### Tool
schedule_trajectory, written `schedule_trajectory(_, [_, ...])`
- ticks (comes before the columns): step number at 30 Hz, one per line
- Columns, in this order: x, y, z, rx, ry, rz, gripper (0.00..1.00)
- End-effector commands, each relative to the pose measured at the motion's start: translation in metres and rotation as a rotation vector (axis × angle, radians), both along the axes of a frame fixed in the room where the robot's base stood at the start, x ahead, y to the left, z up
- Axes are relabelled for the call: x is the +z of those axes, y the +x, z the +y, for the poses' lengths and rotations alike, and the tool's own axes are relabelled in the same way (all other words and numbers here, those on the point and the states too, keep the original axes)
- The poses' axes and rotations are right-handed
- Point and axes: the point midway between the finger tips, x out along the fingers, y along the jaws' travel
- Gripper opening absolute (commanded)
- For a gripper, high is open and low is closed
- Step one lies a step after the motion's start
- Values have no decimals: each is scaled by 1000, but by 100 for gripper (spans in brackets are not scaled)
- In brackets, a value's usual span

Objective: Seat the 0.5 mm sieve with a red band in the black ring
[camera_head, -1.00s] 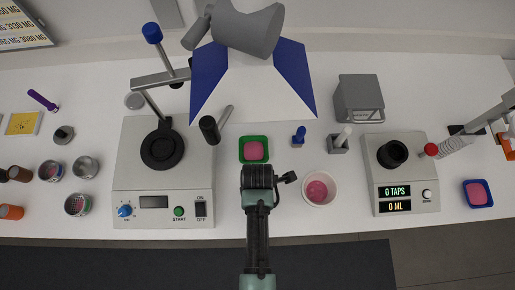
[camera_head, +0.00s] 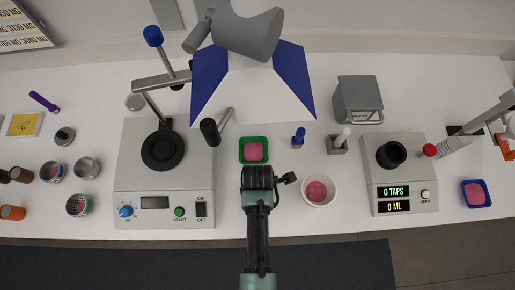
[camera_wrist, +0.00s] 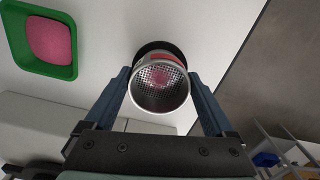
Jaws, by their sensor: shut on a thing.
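In the wrist view, my gripper (camera_wrist: 160,95) is shut on a round metal sieve (camera_wrist: 161,88) with a wire mesh. A bit of red band shows on its side, and pink shows at the mesh. A black round edge shows just behind the sieve. In the head view my gripper (camera_head: 259,178) is over the bench front, between the left machine and the white bowl; the held sieve cannot be made out there. The black ring (camera_head: 145,151) is on an arm over the left machine, up and left of my gripper.
The left machine (camera_head: 178,212) has a blue-topped post (camera_head: 153,36). Several metal sieves or cups, one of them here (camera_head: 86,168), stand at far left. A green tray (camera_head: 254,139) with pink powder, a white bowl (camera_head: 331,191) and a tap machine (camera_head: 407,205) are nearby.

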Motion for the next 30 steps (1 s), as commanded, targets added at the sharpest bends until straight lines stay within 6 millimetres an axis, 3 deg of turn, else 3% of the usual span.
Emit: schedule_trajectory(30, [-17,0,0,0,0,0,29])
